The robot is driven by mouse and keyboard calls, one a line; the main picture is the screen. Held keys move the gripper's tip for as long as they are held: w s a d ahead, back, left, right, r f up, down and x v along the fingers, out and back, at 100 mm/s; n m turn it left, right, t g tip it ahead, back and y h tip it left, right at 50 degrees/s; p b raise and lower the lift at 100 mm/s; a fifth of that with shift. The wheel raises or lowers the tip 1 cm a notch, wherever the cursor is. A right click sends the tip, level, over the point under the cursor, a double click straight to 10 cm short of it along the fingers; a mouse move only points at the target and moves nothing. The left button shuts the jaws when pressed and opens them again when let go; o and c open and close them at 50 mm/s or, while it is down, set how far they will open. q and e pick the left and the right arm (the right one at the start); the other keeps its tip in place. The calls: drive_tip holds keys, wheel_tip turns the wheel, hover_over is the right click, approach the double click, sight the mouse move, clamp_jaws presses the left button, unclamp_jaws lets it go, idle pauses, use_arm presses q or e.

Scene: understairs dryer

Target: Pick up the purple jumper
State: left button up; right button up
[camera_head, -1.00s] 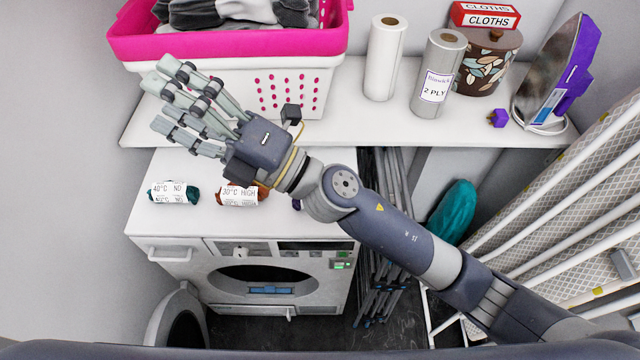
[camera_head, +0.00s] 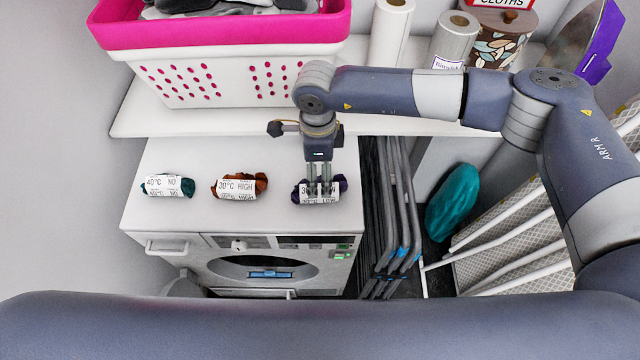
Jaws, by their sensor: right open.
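The purple jumper (camera_head: 340,184) is a small rolled bundle with a white label band reading 30°C LOW. It lies on top of the white dryer (camera_head: 240,217), at the right end of a row of bundles. My right gripper (camera_head: 319,192) points straight down over the jumper, with its fingers in front of the label. The gripper is open, and its fingers hide part of the label. I cannot tell whether the fingertips touch the jumper. My left gripper is not in view.
A rust-orange bundle (camera_head: 262,184) and a teal bundle (camera_head: 182,187) lie left of the jumper. A shelf (camera_head: 135,117) behind bears a pink and white basket (camera_head: 225,35) and paper rolls (camera_head: 390,30). Folded grey racks (camera_head: 385,220) stand right of the dryer.

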sight(320, 183)
drive_tip(key=shift+f, duration=0.95)
drive_tip(key=shift+f+p, duration=0.55)
drive_tip(key=shift+p, duration=0.2)
wheel_tip(320, 183, down, 3)
drive_tip(key=shift+s+d+f+p, duration=0.15)
drive_tip(key=shift+f+p, duration=0.05)
drive_tip(key=shift+p, duration=0.7)
drive_tip(key=shift+f, duration=0.55)
drive_tip(key=c, duration=1.2)
